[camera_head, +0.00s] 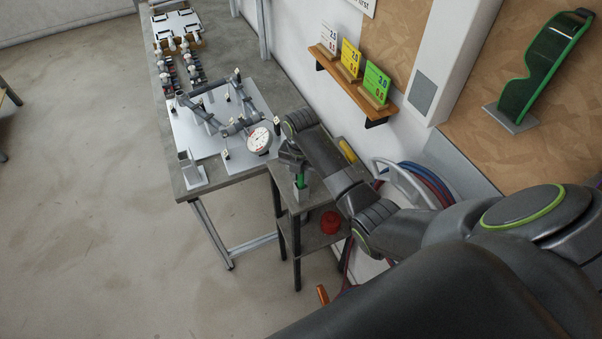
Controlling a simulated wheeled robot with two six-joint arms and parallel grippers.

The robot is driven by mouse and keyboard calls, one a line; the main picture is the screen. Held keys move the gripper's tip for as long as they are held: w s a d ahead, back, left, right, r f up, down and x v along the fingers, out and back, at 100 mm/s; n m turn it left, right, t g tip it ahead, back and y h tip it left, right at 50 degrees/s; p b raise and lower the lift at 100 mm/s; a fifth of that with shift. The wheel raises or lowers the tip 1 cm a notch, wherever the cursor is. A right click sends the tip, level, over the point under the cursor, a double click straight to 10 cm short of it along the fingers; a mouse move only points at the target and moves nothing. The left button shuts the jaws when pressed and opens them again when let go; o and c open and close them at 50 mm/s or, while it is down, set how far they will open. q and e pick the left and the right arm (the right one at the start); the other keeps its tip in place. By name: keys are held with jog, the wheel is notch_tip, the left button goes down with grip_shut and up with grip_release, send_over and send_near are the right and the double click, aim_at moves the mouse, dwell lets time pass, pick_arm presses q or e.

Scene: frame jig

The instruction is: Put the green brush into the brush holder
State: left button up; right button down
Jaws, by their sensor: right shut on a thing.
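My right gripper (291,157) reaches over a small shelf stand beside the workbench, pointing down. It is shut on the green brush (299,178), of which a short green length shows below the jaws. A small grey block (300,192) is directly under the green part. I cannot tell whether it is the brush holder or part of the brush, nor whether the brush touches the stand. My left gripper is not in view.
The shelf stand (318,192) holds a yellow item (347,150) on top and a red item (331,222) below. The workbench (222,172) carries a tube frame (210,115) and a round dial (259,139). A hose reel (425,178) hangs right.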

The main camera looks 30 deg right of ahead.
jog(key=shift+f, duration=0.2)
jog(key=c, duration=1.2)
grip_release()
jog(key=shift+o, duration=0.2)
notch_tip(320, 180, up, 6)
jog(key=shift+r+b, duration=0.1)
jog(key=shift+b, duration=0.8)
jog(key=shift+r, duration=0.7)
